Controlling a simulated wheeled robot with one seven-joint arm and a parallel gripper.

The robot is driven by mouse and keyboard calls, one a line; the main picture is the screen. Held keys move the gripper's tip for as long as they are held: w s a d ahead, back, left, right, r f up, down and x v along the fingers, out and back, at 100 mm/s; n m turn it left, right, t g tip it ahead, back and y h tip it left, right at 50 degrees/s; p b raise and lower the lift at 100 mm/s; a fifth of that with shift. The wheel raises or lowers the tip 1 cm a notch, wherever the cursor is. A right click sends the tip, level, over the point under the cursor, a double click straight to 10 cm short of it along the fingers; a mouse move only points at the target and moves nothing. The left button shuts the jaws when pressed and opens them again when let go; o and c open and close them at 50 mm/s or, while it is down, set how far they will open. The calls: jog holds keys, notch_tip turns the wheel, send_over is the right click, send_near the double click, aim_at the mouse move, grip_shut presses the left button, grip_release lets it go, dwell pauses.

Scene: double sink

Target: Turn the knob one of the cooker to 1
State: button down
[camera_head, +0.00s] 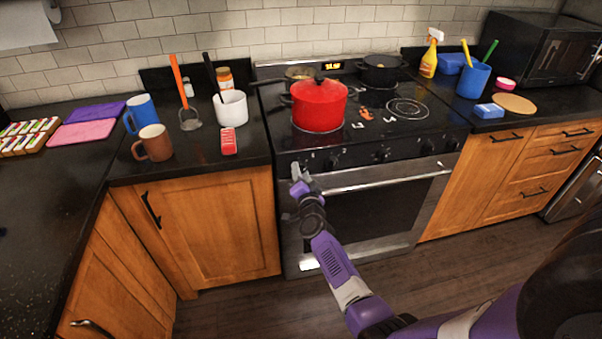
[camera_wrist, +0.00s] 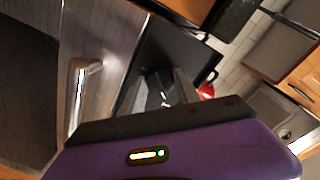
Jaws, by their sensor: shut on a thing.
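The cooker (camera_head: 380,195) stands in the middle of the head view, with a row of dark knobs along its front panel. My gripper (camera_head: 297,172) is at the left end of this panel, shut on the leftmost knob, which it mostly hides. The numbers around that knob are too small and covered to read its setting. Another knob (camera_head: 332,162) shows just right of my gripper. In the wrist view, my gripper's fingers (camera_wrist: 165,92) reach to the dark front panel, and the oven handle (camera_wrist: 77,90) runs to their left.
The oven handle (camera_head: 385,181) runs just below the knobs, close to my gripper. A red pot (camera_head: 319,106) and a black pot (camera_head: 381,71) stand on the hob. A red and white box (camera_head: 228,141) lies on the left counter. The floor before the cooker is clear.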

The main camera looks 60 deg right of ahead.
jog(key=shift+m, duration=1.9)
jog(key=shift+y, duration=0.3)
jog(key=c, duration=0.9)
grip_release()
jog(key=shift+p+v, duration=1.5)
jog(key=shift+v, duration=2.4)
